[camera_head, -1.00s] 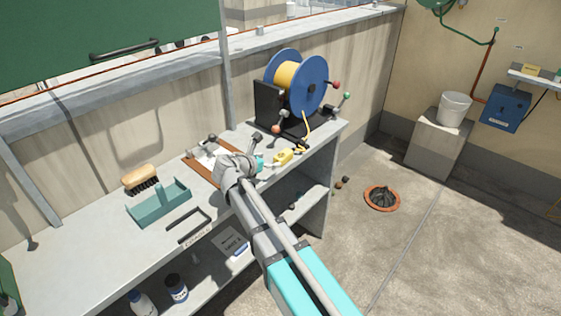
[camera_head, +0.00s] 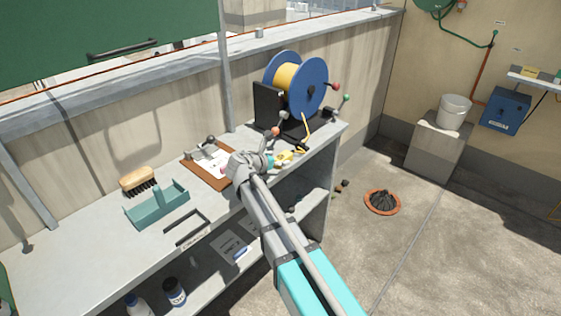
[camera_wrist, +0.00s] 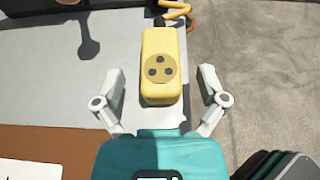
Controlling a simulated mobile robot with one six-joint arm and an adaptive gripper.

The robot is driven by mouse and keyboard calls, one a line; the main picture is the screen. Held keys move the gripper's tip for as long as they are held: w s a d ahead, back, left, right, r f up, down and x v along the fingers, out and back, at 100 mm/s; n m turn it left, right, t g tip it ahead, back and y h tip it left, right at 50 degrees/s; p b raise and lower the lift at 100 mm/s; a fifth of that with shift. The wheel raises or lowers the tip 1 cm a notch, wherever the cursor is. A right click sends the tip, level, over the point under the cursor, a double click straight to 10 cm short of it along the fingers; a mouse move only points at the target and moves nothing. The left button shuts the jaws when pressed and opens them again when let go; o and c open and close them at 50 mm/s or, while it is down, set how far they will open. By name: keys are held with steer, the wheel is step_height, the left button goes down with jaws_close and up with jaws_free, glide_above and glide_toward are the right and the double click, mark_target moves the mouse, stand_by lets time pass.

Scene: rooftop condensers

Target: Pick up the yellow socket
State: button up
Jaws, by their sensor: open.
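The yellow socket (camera_wrist: 160,62) lies on the grey bench near its right edge, with a round face of three dark holes turned up and a yellow cable at its far end. It also shows small in the head view (camera_head: 284,159). My gripper (camera_wrist: 163,85) is open in the wrist view. Its two fingers stand on the left and right of the socket's near part, with a gap on each side. In the head view my gripper (camera_head: 268,160) is right beside the socket and partly hides it.
A blue reel (camera_head: 307,87) with yellow cable stands behind the socket. A clipboard (camera_head: 203,175) lies to the left, with a teal tray (camera_head: 157,206) and a brush (camera_head: 138,180) farther left. The bench edge drops to the floor at right.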

steer(key=shift+x, duration=1)
jaws_close()
steer(key=shift+r, duration=0.1)
